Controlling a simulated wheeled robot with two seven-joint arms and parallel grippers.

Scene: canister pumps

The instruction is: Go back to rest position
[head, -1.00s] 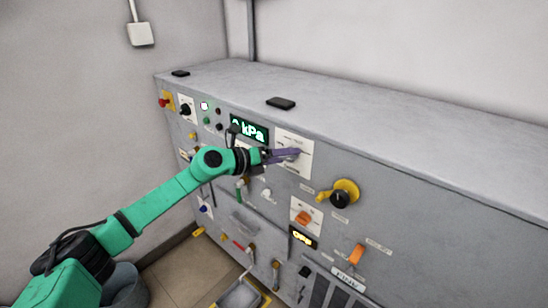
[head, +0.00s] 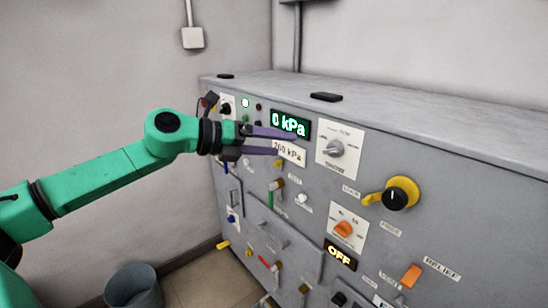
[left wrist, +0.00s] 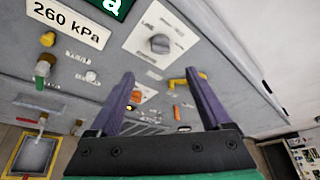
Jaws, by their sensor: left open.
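My left gripper (head: 284,142) is open and empty in the head view, with its two purple fingers apart in front of the panel, near the "0 kPa" display (head: 290,124) and the "260 kPa" label (head: 289,152). Its fingers also show in the left wrist view (left wrist: 160,98), with nothing between them held. The grey selector knob (head: 335,148) on its white plate is to the right of the fingertips, apart from them. It also shows in the left wrist view (left wrist: 160,44). My right gripper is not in view.
The grey cabinet (head: 450,215) carries a yellow-and-black knob (head: 396,197), an orange knob (head: 344,229), an orange relief switch (head: 411,275) and a lit "OFF" display (head: 340,255). A black block (head: 326,97) lies on top. A grey bucket (head: 134,287) stands on the floor at the lower left.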

